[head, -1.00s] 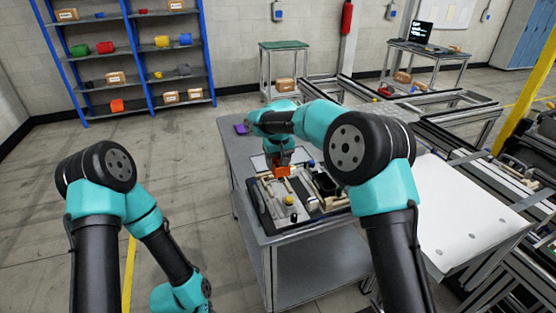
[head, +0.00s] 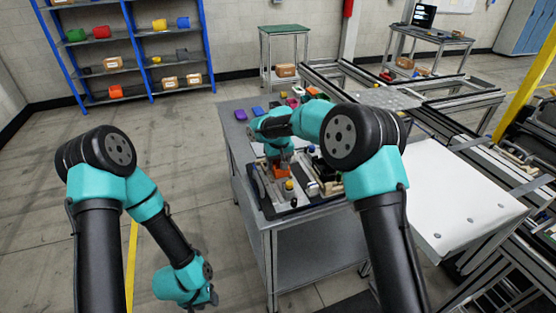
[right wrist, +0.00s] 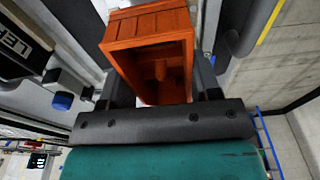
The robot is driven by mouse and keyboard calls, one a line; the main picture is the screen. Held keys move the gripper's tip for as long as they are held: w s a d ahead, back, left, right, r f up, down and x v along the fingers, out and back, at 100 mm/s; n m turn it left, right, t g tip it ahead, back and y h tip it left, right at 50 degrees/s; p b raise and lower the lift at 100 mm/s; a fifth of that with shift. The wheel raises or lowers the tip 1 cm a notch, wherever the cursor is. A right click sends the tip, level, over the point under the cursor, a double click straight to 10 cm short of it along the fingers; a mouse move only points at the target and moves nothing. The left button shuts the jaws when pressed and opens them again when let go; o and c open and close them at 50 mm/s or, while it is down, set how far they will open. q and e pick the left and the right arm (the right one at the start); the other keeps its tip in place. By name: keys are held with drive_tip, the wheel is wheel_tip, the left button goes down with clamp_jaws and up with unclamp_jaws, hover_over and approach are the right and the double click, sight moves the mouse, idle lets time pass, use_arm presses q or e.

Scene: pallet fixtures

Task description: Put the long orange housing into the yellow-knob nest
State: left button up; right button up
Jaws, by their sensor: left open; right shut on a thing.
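My right gripper (head: 281,160) is shut on the orange housing (head: 281,172) over the fixture board (head: 262,194) on the grey table. In the right wrist view the housing (right wrist: 150,50) is an open box shape with an inner post, between the two fingers of my right gripper (right wrist: 160,88). The yellow knob (head: 289,185) stands just in front of the housing in the head view. The nest's floor is too small and covered to make out. Whether the housing touches the board I cannot tell. My left gripper (head: 207,299) is open and empty, low at the left, away from the table.
Several coloured blocks, including a purple one (head: 240,114), lie along the table's back edge. A blue knob (right wrist: 62,101) shows in the right wrist view. Pale and dark fixture parts crowd the board right of the yellow knob. A white panel (head: 455,205) lies at the right.

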drive_tip(key=shift+f, duration=1.05)
idle(0.4)
drive_tip(key=o, duration=1.1)
drive_tip(key=shift+c, duration=0.2)
wheel_tip(320, 180, up, 17)
drive_tip(key=s, duration=0.2)
drive_tip(key=shift+d+r, duration=0.15)
drive_tip(key=shift+d, duration=0.2)
